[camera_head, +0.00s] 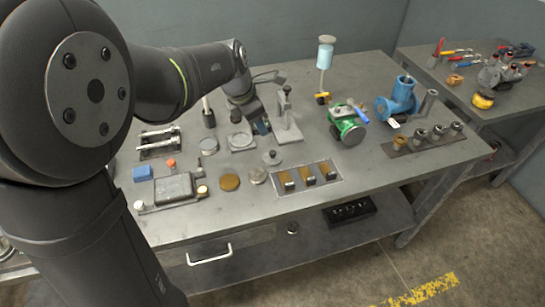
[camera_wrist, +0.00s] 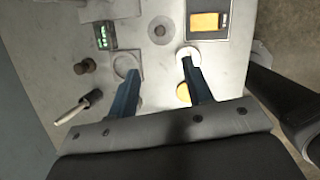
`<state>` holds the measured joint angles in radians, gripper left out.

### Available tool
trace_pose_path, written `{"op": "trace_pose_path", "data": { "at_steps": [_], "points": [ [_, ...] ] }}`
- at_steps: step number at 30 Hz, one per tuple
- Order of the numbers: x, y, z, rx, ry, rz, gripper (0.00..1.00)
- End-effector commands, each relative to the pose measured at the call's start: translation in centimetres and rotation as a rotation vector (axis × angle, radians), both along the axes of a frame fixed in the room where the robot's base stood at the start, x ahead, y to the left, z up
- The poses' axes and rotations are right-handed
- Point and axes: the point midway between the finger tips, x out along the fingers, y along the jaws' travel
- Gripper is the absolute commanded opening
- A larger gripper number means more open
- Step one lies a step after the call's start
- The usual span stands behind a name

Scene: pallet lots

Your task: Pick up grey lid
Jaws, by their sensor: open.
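A round grey lid with a small raised knob (camera_head: 272,157) lies flat on the workbench, near the left end of the tray with yellow-brown pads. In the wrist view the lid (camera_wrist: 161,30) shows as a grey disc with a dark centre, beyond the fingertips and between their lines. My gripper (camera_head: 257,126) is above the bench, behind and left of the lid in the head view. Its two blue fingers (camera_wrist: 158,70) are apart with nothing between them. My gripper does not touch the lid.
A grey disc (camera_head: 257,175) and a golden disc (camera_head: 230,182) lie close by. A square plate with a round disc (camera_head: 242,143) is left of the lid. An upright stand (camera_head: 286,115) rises behind it. The padded tray (camera_head: 327,186) is to the right.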

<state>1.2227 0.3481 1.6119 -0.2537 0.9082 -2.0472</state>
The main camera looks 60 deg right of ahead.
Motion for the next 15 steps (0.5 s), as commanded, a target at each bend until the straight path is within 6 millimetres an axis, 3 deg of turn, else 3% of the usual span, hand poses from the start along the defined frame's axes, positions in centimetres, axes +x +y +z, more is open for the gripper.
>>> {"op": "trace_pose_path", "data": {
  "at_steps": [6,11,15],
  "points": [
    [0.4,1.5,-0.1,-0.032,0.116,0.323,0.46],
    [0.4,1.5,-0.6,-0.038,0.146,0.396,0.46],
    [0.2,0.7,-2.7,-0.034,0.146,0.398,0.46]
  ]
}}
